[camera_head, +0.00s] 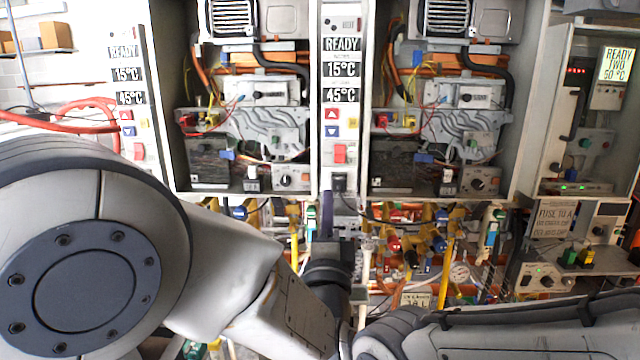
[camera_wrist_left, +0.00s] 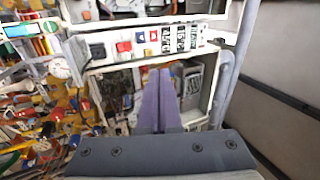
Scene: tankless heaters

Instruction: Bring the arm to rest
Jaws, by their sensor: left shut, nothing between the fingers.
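My left arm (camera_head: 225,265) comes in from the left and reaches to the middle of the head view. My left gripper (camera_head: 327,200) has narrow purple fingers pointing up, in front of the lower end of the middle control panel (camera_head: 341,120). In the left wrist view its fingers (camera_wrist_left: 160,78) lie together with nothing between them. Whether the fingertips touch anything cannot be told. A grey arm link of mine crosses the lower right of the head view; no right gripper shows.
Two open heater units, left (camera_head: 245,120) and right (camera_head: 435,120), flank the panel with exposed wiring. Below them are crowded pipes, valves and a gauge (camera_head: 459,272). Another cabinet with a lit display (camera_head: 616,64) stands at the far right. A red hose (camera_head: 75,115) runs at the left.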

